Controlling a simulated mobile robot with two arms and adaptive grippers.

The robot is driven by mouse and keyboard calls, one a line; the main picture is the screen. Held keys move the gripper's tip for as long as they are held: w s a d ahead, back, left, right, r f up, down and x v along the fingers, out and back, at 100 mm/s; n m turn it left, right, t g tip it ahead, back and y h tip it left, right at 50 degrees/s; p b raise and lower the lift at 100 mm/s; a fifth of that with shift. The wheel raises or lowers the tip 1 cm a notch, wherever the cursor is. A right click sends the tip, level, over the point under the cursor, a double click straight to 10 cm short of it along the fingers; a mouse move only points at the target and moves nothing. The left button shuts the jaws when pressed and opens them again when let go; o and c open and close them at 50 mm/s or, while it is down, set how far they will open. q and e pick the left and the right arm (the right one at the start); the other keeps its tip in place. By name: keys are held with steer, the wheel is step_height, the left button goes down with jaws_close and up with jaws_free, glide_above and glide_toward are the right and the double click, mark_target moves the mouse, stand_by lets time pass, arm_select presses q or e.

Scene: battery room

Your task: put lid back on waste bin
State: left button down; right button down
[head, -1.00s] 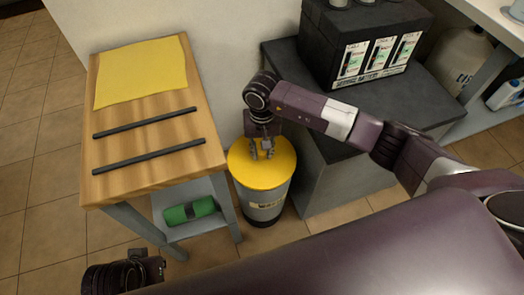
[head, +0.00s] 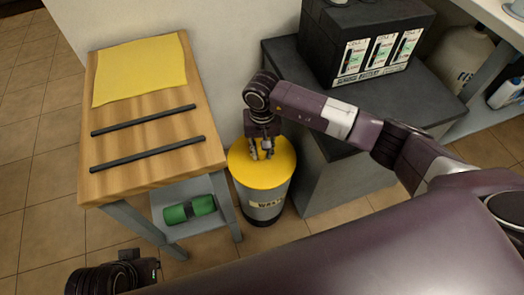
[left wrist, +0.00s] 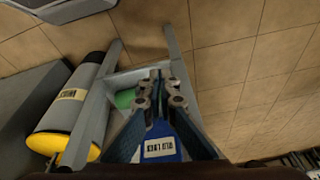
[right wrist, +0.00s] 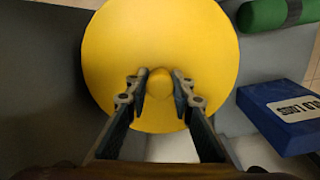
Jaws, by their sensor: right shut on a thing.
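The yellow lid (head: 275,174) lies over the top of the grey waste bin (head: 264,207), which stands upright on the floor between the wooden table and the dark cabinet. I cannot tell whether a small gap remains under its rim. My right gripper (head: 260,155) points down at the lid's middle. The right wrist view shows its fingers shut on the lid's round yellow knob (right wrist: 159,82). The lid also shows at the bin's end in the left wrist view (left wrist: 45,143). My left gripper (left wrist: 160,88) has its fingertips together, with nothing seen between them.
The wooden table (head: 150,145) left of the bin holds a yellow cloth (head: 140,72) and two dark bars. A green roll (head: 188,209) lies on its lower shelf. A blue labelled box (right wrist: 285,115) is near the bin. The dark cabinet (head: 335,175) stands close on the right.

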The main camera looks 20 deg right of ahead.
arm_select(q)
steer(key=shift+s+r, duration=0.15)
steer(key=shift+s, duration=0.05)
stand_by(0.3)
steer(key=shift+r, duration=0.3)
steer(key=shift+f+b, duration=0.9)
steer(key=shift+b, duration=0.1)
arm_select(e)
steer(key=shift+f, duration=0.15)
stand_by(1.1)
stand_by(0.4)
steer(key=c, duration=1.6)
jaws_free()
steer(key=shift+o, duration=0.3)
steer(key=o, duration=0.4)
steer(key=shift+o, duration=0.2)
